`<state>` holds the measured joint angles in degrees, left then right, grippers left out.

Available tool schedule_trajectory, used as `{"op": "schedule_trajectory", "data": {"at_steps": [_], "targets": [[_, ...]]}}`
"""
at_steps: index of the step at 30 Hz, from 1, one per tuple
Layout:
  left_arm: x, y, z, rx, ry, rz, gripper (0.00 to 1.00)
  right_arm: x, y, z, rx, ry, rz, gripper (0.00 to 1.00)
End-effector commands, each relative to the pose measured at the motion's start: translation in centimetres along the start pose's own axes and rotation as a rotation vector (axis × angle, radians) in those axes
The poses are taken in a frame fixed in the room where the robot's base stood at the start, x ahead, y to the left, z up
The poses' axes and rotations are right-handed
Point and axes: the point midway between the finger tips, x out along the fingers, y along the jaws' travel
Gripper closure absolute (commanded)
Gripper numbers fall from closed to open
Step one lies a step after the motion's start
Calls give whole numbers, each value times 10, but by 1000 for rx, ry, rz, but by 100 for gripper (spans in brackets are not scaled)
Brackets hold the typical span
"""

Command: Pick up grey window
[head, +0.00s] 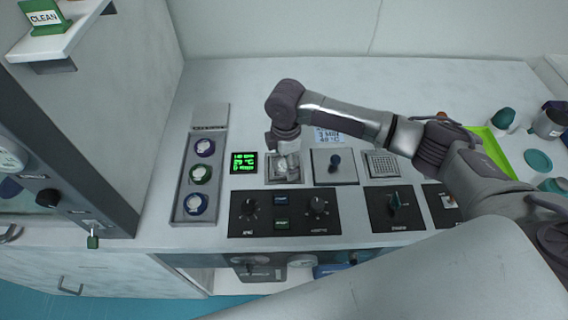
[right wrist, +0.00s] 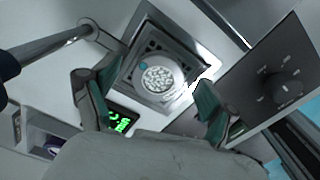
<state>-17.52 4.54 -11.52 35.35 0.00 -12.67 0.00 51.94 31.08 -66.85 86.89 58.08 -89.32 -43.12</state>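My right gripper (head: 283,146) points down over a square grey fixture (head: 291,179) on the table. In the right wrist view the right gripper (right wrist: 157,88) is open, with its green-padded fingers apart on either side of the fixture (right wrist: 148,46). A round, pale grey, dotted disc (right wrist: 158,79) sits in the middle of the fixture, between the fingers in that picture, and nothing is held. I cannot tell for sure that this disc is the grey window. In the head view the gripper partly hides it. My left gripper is not in view.
A tray (head: 187,213) with several round pieces in blue and green mounts stands left. A green-lit display (head: 244,162) is beside the fixture. A black knob panel (head: 265,228) lies in front, and a plate with a dark knob (head: 335,162) is right. The table behind is mostly clear.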

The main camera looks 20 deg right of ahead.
Motion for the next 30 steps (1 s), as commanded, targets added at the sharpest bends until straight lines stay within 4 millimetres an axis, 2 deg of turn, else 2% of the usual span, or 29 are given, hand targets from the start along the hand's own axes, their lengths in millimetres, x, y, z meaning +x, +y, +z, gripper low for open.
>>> {"op": "schedule_trajectory", "data": {"at_steps": [1,11,22,26,29,30], "targets": [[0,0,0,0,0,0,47,0,0,0,0,0,0,25],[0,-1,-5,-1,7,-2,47,-1,0,0,0,0,0,79],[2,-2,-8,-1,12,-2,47,-7,1,0,0,1,1,79],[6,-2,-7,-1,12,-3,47,-21,1,0,-1,1,3,79],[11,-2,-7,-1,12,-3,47,-40,2,0,-1,2,5,79],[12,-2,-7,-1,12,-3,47,-44,-6,3,0,0,1,79]]}}
